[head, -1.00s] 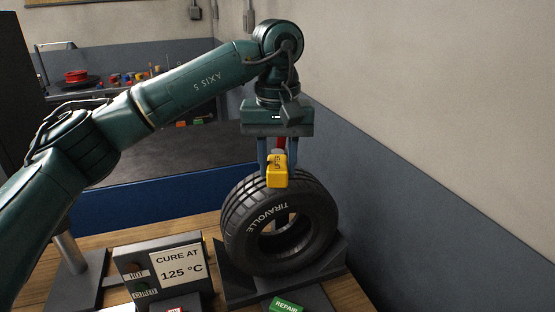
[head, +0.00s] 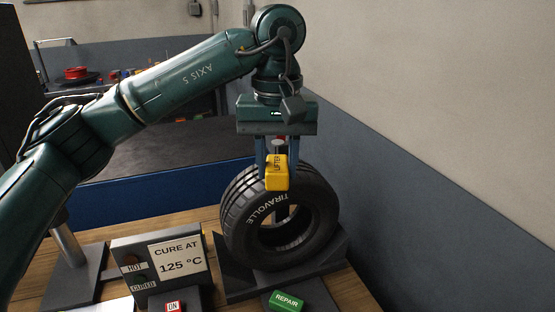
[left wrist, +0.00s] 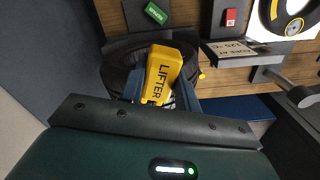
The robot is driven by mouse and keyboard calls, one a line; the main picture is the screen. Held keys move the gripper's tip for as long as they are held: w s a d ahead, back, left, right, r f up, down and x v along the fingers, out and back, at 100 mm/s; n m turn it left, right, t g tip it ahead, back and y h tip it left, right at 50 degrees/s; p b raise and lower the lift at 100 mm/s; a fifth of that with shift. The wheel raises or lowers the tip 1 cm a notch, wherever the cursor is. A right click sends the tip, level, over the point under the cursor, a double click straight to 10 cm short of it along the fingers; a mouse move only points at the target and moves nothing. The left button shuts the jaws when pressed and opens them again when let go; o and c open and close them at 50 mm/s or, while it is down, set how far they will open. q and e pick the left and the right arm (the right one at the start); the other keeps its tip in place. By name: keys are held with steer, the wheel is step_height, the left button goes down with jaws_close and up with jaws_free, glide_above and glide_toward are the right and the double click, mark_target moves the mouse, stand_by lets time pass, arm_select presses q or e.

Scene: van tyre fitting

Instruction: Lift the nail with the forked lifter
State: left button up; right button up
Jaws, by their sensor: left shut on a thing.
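The yellow forked lifter (head: 277,173), marked LIFTER, is held between the blue fingers of my left gripper (head: 276,160). It is over the upper part of the upright black tyre (head: 240,209) in the head view. The lifter also shows in the left wrist view (left wrist: 163,78), with the tyre (left wrist: 117,72) behind it. The lifter's fork cannot be made out, and neither can the nail. Whether the lifter touches the tread I cannot tell. My right gripper is out of view.
The tyre stands in a dark cradle (head: 238,284) on a wooden bench. A CURE AT 125 °C panel (head: 178,257) is to its left. A wall (head: 430,220) rises on the right.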

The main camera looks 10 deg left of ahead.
arm_select(q)
steer(key=shift+r, duration=0.1)
steer(key=shift+r+p, duration=1.1)
steer(key=shift+r, duration=0.3)
steer(key=shift+r+p, duration=0.3)
steer(key=shift+r, duration=0.25)
steer(key=shift+f, duration=0.1)
